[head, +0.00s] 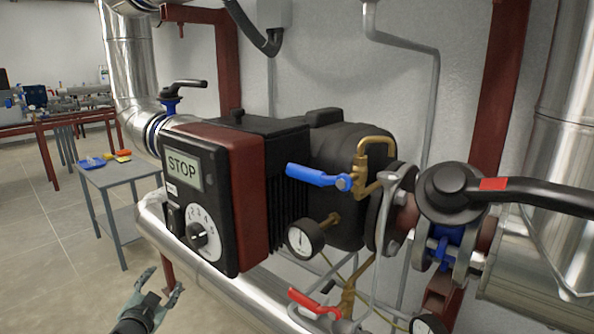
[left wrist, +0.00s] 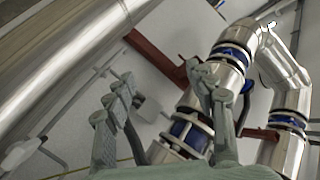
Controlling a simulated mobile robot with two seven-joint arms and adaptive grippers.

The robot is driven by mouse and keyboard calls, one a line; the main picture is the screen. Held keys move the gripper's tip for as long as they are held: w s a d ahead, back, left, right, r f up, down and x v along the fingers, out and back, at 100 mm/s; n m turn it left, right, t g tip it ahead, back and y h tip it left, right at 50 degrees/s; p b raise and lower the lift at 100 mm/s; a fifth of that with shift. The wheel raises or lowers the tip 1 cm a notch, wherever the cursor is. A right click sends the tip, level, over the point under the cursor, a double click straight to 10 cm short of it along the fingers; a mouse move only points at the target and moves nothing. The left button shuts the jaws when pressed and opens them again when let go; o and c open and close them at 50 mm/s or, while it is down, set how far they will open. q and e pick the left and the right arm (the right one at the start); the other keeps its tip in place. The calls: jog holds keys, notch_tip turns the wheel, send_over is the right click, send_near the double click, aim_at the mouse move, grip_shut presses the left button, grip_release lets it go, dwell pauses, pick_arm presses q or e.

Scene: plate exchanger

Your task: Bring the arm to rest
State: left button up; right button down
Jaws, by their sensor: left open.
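My left gripper (head: 160,290) is at the lower left of the head view, in front of and below the pump's control box (head: 205,200). Its two fingers are spread and nothing is between them. In the left wrist view the open fingers (left wrist: 165,95) point up towards pipework, with a clear gap between them. My right gripper is in neither view.
A silver pipe (head: 225,297) runs close to the left gripper. The pump has a blue lever (head: 318,175), a red lever (head: 313,302) and a black handle (head: 530,193). A small grey table (head: 125,176) stands at left. The floor (head: 60,270) there is free.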

pick_arm(q)
jog(key=s+d+f+n+g, duration=0.3)
jog(key=s+f+g, duration=0.7)
jog(key=s+f, duration=1.8)
jog(key=s+d+f+g, duration=0.1)
jog(key=s+f+g, duration=0.1)
jog(key=s, duration=0.5)
jog(key=s+d+f+n+g, duration=0.1)
jog(key=s+d+f, duration=0.1)
jog(key=s+f, duration=0.3)
jog(key=s, duration=0.3)
jog(key=shift+s+f+g, duration=0.25)
jog(key=shift+f+g, duration=0.05)
jog(key=shift+g, duration=0.1)
jog(key=shift+w, duration=0.1)
